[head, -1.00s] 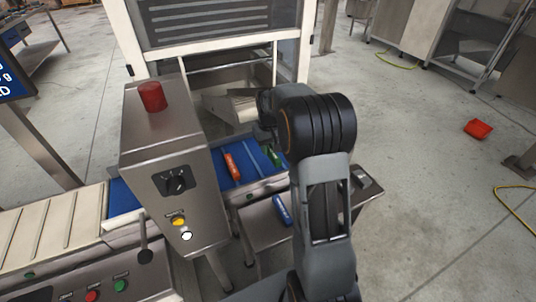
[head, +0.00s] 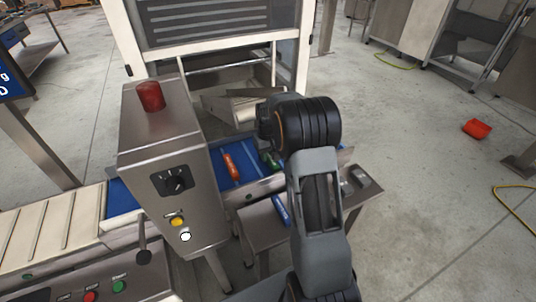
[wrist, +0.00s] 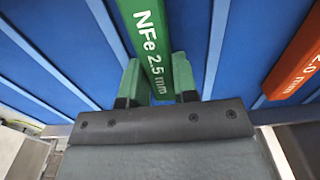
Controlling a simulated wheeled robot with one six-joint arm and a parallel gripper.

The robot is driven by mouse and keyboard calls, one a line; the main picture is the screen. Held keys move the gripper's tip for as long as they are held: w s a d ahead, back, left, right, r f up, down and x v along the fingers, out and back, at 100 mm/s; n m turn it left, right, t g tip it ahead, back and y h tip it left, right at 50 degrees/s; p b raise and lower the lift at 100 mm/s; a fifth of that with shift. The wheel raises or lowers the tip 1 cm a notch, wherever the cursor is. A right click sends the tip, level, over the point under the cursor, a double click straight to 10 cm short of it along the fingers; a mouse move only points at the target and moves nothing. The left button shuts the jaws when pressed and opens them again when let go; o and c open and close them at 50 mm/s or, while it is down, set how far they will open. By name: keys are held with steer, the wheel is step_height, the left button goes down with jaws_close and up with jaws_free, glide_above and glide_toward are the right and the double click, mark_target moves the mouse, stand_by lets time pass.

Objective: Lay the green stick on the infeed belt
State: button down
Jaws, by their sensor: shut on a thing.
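The green stick (wrist: 150,38), lettered "NFe 2.5 mm", runs between the two fingers of my gripper (wrist: 158,82) in the wrist view, which are shut on it. In the head view the green stick (head: 267,160) shows only in part, beside my wrist, which hides most of the gripper. The stick is over the blue infeed belt (wrist: 70,45), roughly in line with its lighter cross ribs. I cannot tell whether it touches the belt. An orange stick (head: 231,166) lies on the belt to the left; it also shows in the wrist view (wrist: 297,62).
A blue stick (head: 281,210) lies on a steel side table (head: 258,226) in front of the belt. A steel control box (head: 165,150) with a red lamp stands to the left of the belt. A white-framed machine (head: 215,25) stands behind.

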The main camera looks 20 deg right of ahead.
mark_target(268, 154)
steer(key=shift+f, duration=0.15)
steer(key=c, duration=0.9)
jaws_free()
step_height(268, 154, up, 12)
steer(key=p, duration=0.1)
steer(key=s+a+r+t, duration=0.2)
steer(key=s+a+r, duration=0.2)
steer(key=s+a, duration=0.5)
steer(key=shift+t, duration=0.5)
steer(key=s+a+f, duration=0.1)
steer(key=s, duration=0.3)
steer(key=s+f, duration=0.1)
steer(key=s, duration=0.4)
steer(key=s+a+f, duration=0.1)
steer(key=s, duration=0.4)
steer(key=shift+s+a, duration=0.2)
steer(key=shift+a, duration=0.1)
